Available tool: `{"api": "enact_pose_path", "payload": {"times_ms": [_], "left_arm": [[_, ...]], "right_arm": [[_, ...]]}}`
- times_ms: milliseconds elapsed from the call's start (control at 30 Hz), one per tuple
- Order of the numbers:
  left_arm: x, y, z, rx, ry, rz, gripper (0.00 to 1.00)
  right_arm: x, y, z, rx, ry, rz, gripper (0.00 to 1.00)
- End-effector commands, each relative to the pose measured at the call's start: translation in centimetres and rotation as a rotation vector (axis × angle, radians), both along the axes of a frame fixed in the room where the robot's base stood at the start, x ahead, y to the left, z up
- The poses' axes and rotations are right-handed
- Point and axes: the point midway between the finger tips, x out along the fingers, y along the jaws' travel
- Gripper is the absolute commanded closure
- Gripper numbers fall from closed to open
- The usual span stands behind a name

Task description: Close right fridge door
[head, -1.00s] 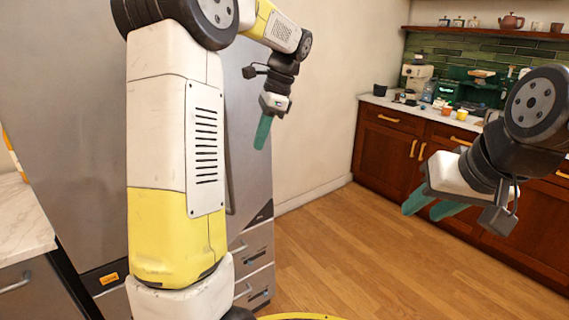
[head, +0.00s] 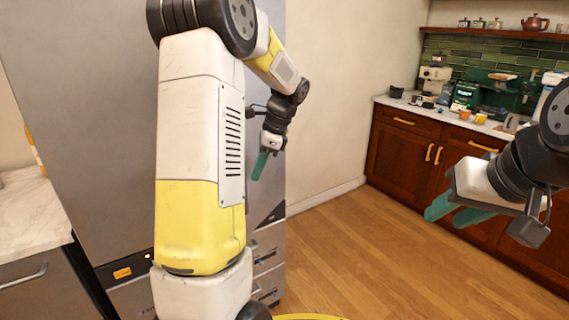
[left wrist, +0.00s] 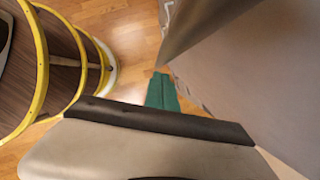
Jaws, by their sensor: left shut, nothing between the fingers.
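The grey steel fridge (head: 90,120) fills the left of the head view, largely behind my left arm. Its right door (head: 265,105) shows beside that arm; the arm hides much of it, and I cannot tell whether it is fully shut. My left gripper (head: 259,166) is shut and empty, pointing down in front of the door's right-hand part. In the left wrist view its green fingers (left wrist: 161,92) are together beside a grey panel (left wrist: 255,60); contact is unclear. My right gripper (head: 457,208) is open and empty, out over the floor to the right, away from the fridge.
Grey drawers (head: 268,260) are low at the fridge's right. A marble counter (head: 30,215) stands at the left. Wooden cabinets (head: 402,150) with a cluttered worktop line the back right. The wooden floor (head: 345,245) between is clear.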

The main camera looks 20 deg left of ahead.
Motion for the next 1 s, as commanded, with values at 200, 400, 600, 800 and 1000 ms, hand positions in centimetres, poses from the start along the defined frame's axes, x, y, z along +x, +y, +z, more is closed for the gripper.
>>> {"api": "enact_pose_path", "payload": {"times_ms": [200, 400, 600, 800, 1000], "left_arm": [[-0.3, 0.7, 0.1, -0.001, -0.001, 0.0, 1.0], [-0.3, 0.7, 0.1, -0.001, -0.001, -0.001, 1.0], [-0.3, 0.9, 0.1, 0.0, -0.001, 0.0, 1.0], [-0.3, 2.2, 0.1, 0.001, -0.002, 0.001, 1.0], [-0.3, 4.6, 0.0, 0.001, 0.0, 0.003, 1.0]], "right_arm": [[0.0, 0.0, 0.0, 0.0, 0.0, 0.0, 0.64], [0.0, 0.0, 0.0, 0.0, 0.0, 0.0, 0.64], [0.0, 0.0, 0.0, 0.0, 0.0, 0.0, 0.64], [0.0, 0.0, 0.0, 0.0, 0.0, 0.0, 0.64], [0.0, 0.0, 0.0, 0.0, 0.0, 0.0, 0.64]]}}
